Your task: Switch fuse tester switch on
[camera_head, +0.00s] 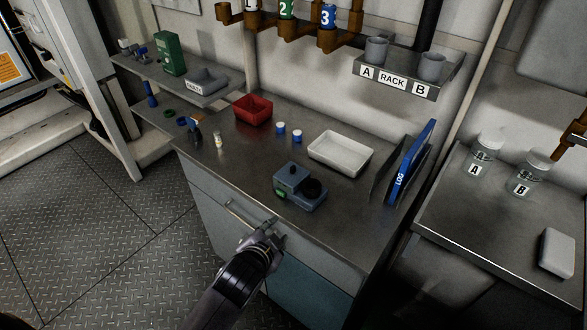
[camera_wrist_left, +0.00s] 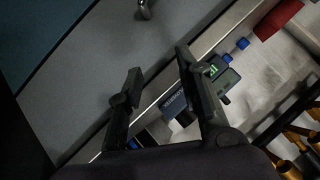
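The fuse tester, a blue-grey box (camera_head: 312,203) with a green display, a small dark knob and a round black part on top, stands near the front edge of the bench. Which part is the switch is too small to tell. In the left wrist view the tester (camera_wrist_left: 228,78) shows its lit green display, partly behind one finger. My left gripper (camera_head: 270,228) is in front of the bench, near the drawer handle and apart from the tester. In the left wrist view its fingers (camera_wrist_left: 157,62) are spread with nothing between them. My right gripper is not in view.
On the bench (camera_head: 235,170) are a red bin (camera_head: 253,110), a white tray (camera_head: 341,153), two blue-capped pieces and a blue log binder (camera_head: 413,160). A drawer handle (camera_head: 243,215) sticks out from the front. A rack shelf (camera_head: 408,80) hangs above.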

